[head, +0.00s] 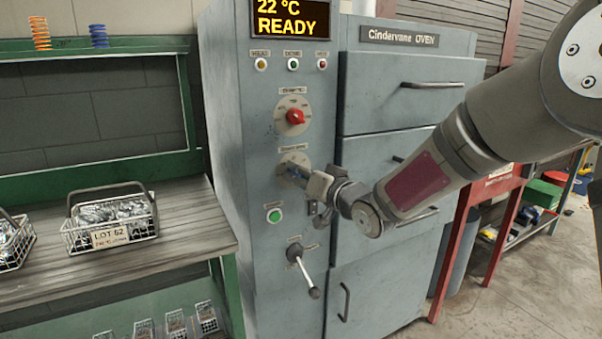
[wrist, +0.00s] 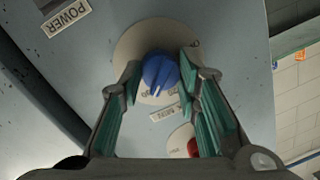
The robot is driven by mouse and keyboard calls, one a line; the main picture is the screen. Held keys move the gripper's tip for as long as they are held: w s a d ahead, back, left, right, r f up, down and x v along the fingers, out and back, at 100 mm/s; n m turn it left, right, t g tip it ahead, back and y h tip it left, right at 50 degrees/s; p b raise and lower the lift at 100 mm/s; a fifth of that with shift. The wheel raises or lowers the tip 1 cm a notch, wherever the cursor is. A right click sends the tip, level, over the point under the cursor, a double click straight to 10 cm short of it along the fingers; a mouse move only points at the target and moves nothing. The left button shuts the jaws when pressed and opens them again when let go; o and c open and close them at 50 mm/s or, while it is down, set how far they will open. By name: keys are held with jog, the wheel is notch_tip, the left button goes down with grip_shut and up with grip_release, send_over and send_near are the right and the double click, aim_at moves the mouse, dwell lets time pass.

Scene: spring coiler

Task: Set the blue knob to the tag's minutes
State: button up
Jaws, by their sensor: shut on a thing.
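The blue knob (wrist: 160,72) sits on a round pale dial plate (wrist: 128,48) on the oven's control panel. In the head view my gripper (head: 303,180) covers most of the knob. The tag (head: 110,237) hangs on the front of a wire basket (head: 148,228). It reads "LOT 62"; its lower line is too small to read.
A red knob (head: 295,117) is above the blue one on the panel. A green button (head: 274,216) and a lever (head: 305,270) are below. The display (head: 289,18) reads "22 °C READY". Oven drawers (head: 410,105) with bar handles stand right of the panel.

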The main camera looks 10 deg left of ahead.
jog(key=shift+f, duration=0.1)
dwell(0.3)
jog(key=o, duration=1.2)
jog(key=shift+c, duration=0.2)
jog(key=v, duration=1.2)
